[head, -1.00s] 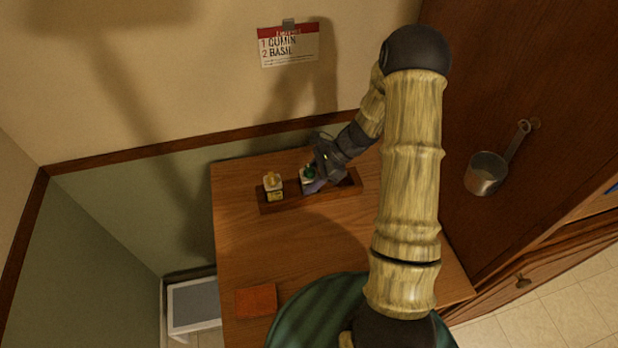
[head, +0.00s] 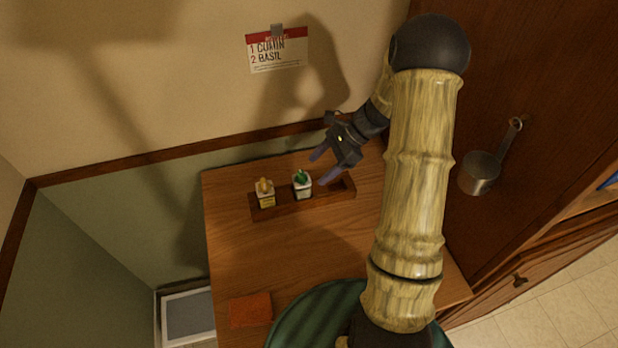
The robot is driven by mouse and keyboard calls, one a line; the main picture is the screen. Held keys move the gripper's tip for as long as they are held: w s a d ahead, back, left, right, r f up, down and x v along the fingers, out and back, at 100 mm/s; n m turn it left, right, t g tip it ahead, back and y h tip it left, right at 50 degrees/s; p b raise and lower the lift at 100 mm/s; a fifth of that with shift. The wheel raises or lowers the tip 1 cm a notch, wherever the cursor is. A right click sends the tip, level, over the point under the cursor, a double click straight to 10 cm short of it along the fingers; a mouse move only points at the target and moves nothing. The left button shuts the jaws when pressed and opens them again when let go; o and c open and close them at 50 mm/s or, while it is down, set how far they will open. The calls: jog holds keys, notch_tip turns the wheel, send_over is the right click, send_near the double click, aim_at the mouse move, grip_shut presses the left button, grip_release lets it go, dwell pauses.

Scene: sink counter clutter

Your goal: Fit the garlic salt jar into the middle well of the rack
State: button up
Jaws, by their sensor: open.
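The wooden rack (head: 284,208) lies on the table near the wall. A jar with a green lid (head: 302,186) stands upright in its middle well; its label is too small to read, so I cannot tell if it is the garlic salt. A jar with a yellowish lid (head: 265,194) stands in the left well. The right well looks empty. My gripper (head: 320,167) is open and empty, above and to the right of the green-lidded jar, its fingers apart from it.
An orange cloth or pad (head: 250,310) lies at the table's front left. A card reading cumin and basil (head: 277,50) hangs on the wall. A metal pan (head: 481,172) hangs on the cabinet side at right. The table (head: 290,255) in front of the rack is clear.

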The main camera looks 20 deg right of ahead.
jog(key=shift+v, duration=1.85)
jog(key=s+a+r+n+t+h, duration=0.1)
jog(key=s+a+r+n+h, duration=0.1)
jog(key=s+n, duration=0.5)
jog(key=s+a+r+n+t+h, duration=0.1)
jog(key=s+a+n+h, duration=0.3)
jog(key=n, duration=0.7)
jog(key=s+r+h, duration=0.1)
jog(key=s+h, duration=0.1)
jog(key=s, duration=0.2)
jog(key=shift+a+r+t+h, duration=0.2)
jog(key=shift+a+t+h, duration=0.1)
jog(key=shift+a, duration=0.05)
